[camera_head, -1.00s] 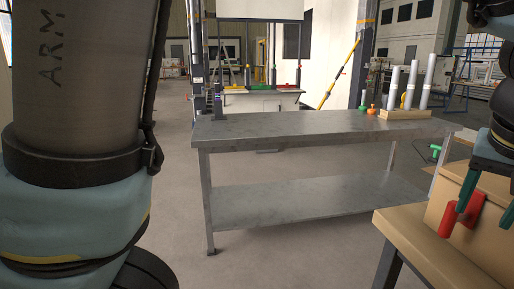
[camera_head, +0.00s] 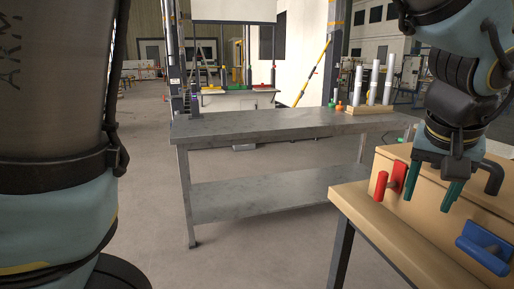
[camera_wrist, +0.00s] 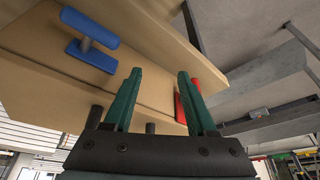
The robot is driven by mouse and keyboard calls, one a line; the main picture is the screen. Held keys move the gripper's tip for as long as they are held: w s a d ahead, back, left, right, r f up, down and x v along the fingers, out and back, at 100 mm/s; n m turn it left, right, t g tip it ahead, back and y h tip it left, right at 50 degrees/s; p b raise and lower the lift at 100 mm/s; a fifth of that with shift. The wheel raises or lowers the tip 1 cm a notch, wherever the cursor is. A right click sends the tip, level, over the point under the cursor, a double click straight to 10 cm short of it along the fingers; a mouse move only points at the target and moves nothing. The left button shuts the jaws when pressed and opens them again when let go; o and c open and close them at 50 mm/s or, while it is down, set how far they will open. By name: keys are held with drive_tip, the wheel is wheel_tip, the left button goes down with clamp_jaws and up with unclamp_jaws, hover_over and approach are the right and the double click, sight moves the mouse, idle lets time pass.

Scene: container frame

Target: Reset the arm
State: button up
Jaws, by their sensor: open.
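My gripper (camera_head: 430,190) is at the right in the head view, above a wooden box-like fixture (camera_head: 425,207). Its two green fingers are apart with nothing between them. The wrist view shows the same open fingers (camera_wrist: 160,88) against the wooden surfaces. A red handle-shaped part (camera_head: 390,181) is left of the fingers in the head view and shows partly behind the right finger in the wrist view. A blue handle (camera_head: 484,249) is at the lower right; it also shows in the wrist view (camera_wrist: 90,42). Large parts of my arm fill the left side of the head view.
A wooden-topped table (camera_head: 362,208) carries the fixture. A grey metal workbench (camera_head: 285,127) with a lower shelf stands in the middle. On it, a wooden block (camera_head: 369,109) holds upright pale tubes beside green and orange pieces. The floor before the bench is clear.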

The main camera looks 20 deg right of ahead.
drive_tip(key=w+a+f+n+y+p, duration=0.1)
drive_tip(key=w+a+f+n+p, duration=0.1)
drive_tip(key=w+a, duration=0.75)
drive_tip(key=w+a+f+n+y+p, duration=0.1)
drive_tip(key=w+a+n, duration=0.1)
drive_tip(key=w+a, duration=0.75)
drive_tip(key=w+a+f+n+p, duration=0.1)
drive_tip(key=a+n, duration=0.1)
drive_tip(key=a, duration=0.6)
drive_tip(key=w+a+f+n+p, duration=0.1)
drive_tip(key=a, duration=0.8)
drive_tip(key=w+a+f+n+g+y+p, duration=0.1)
drive_tip(key=a+n, duration=0.1)
drive_tip(key=a, duration=0.6)
drive_tip(key=shift+w+a+n, duration=0.15)
drive_tip(key=shift+a+n, duration=0.1)
drive_tip(key=shift+n, duration=0.05)
drive_tip(key=shift+d, duration=0.1)
